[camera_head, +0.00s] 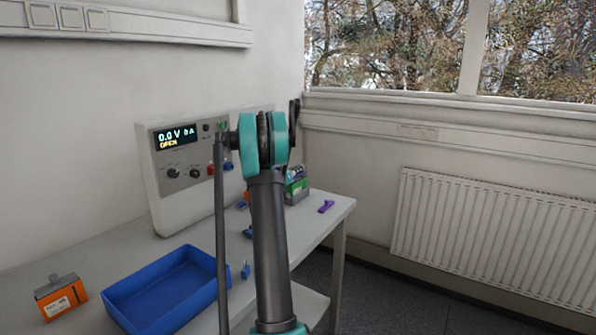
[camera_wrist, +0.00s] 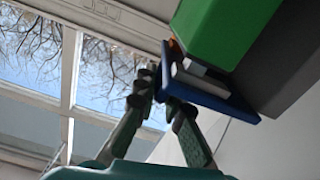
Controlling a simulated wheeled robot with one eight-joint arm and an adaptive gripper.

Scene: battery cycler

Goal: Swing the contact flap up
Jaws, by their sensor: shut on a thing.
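The battery cycler (camera_head: 172,205) stands on the bench, and its display (camera_head: 176,136) reads 0.0 V, 0 A, OPEN. In the wrist view my gripper (camera_wrist: 161,96) has its two dark fingers closed at the edge of a blue piece, apparently the contact flap (camera_wrist: 215,102). Light and grey blocks (camera_wrist: 197,77) sit against the blue piece, beside a large green block (camera_wrist: 222,30). The grip point is partly covered by the fingertips. In the head view my arm hides my gripper and most of the flap area.
A blue tray (camera_head: 125,300) and an orange box (camera_head: 61,298) are on the bench at the left. A green box (camera_head: 297,188) and a purple item (camera_head: 326,206) lie toward its right end. A radiator (camera_head: 500,235) is on the right wall.

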